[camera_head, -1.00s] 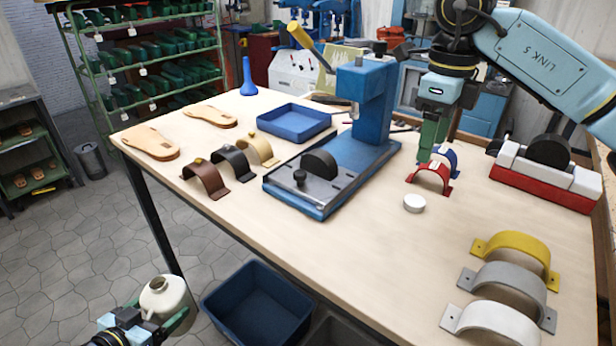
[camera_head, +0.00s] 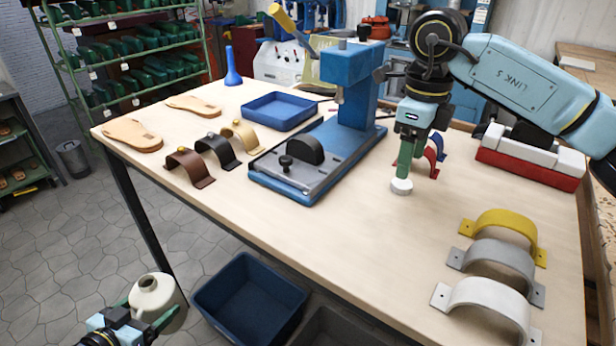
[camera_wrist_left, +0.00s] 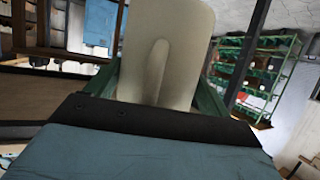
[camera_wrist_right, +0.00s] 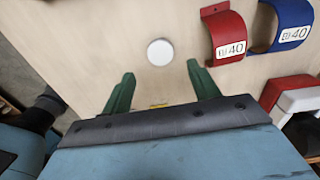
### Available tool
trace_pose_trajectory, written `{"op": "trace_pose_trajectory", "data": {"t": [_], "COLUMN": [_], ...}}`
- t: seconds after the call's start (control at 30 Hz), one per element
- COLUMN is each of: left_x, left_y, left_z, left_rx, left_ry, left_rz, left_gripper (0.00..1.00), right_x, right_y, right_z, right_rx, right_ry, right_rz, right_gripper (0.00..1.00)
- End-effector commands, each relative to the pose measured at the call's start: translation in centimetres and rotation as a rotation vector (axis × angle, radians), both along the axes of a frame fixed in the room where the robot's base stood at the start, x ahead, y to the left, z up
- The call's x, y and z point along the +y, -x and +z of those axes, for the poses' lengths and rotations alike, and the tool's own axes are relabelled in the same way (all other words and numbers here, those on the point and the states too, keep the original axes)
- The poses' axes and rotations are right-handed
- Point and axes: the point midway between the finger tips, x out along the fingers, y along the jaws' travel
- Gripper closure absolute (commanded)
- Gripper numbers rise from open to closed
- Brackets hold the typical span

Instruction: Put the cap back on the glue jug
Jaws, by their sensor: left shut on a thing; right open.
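The glue jug (camera_head: 157,296) is cream-coloured, with its open neck facing up, at the lower left of the head view. My left gripper (camera_head: 150,318) is shut on the jug beside the table; the jug's body also fills the middle of the left wrist view (camera_wrist_left: 165,50). The white round cap (camera_head: 401,187) lies on the table. My right gripper (camera_head: 404,172) points down just above the cap. In the right wrist view the fingers (camera_wrist_right: 160,90) are apart and empty, with the cap (camera_wrist_right: 160,52) centred ahead of them.
Red (camera_wrist_right: 223,36) and blue (camera_wrist_right: 285,25) straps stand close to the right gripper. A blue press (camera_head: 350,110) is left of it, and yellow, grey and white straps (camera_head: 490,300) stand at the table's right front. A blue bin (camera_head: 245,335) is below the table edge.

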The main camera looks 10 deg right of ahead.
Motion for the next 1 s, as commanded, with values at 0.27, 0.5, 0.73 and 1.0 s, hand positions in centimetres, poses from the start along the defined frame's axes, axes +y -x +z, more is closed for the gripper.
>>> {"op": "trace_pose_trajectory", "data": {"t": [0.27, 0.5, 0.73, 1.0], "left_x": [0.0, 0.0, 0.0, 0.0], "left_y": [-0.1, -0.1, -0.1, -0.1], "left_z": [0.0, -1.0, -1.4, -1.3], "left_rx": [-0.003, -0.003, -0.003, -0.003], "left_ry": [0.001, 0.002, 0.002, 0.001], "left_rz": [0.0, 0.0, 0.0, 0.0], "left_gripper": [0.51, 0.51, 0.51, 0.51], "right_x": [0.0, 0.0, 0.0, 0.0], "right_y": [0.0, -0.3, -0.2, -0.3], "right_z": [-0.2, -3.3, -5.3, -5.2], "right_rx": [0.0, 0.002, 0.001, 0.0], "right_ry": [0.0, 0.001, 0.001, 0.0], "right_rz": [0.0, 0.0, 0.001, 0.0], "right_gripper": [0.39, 0.39, 0.39, 0.39]}}
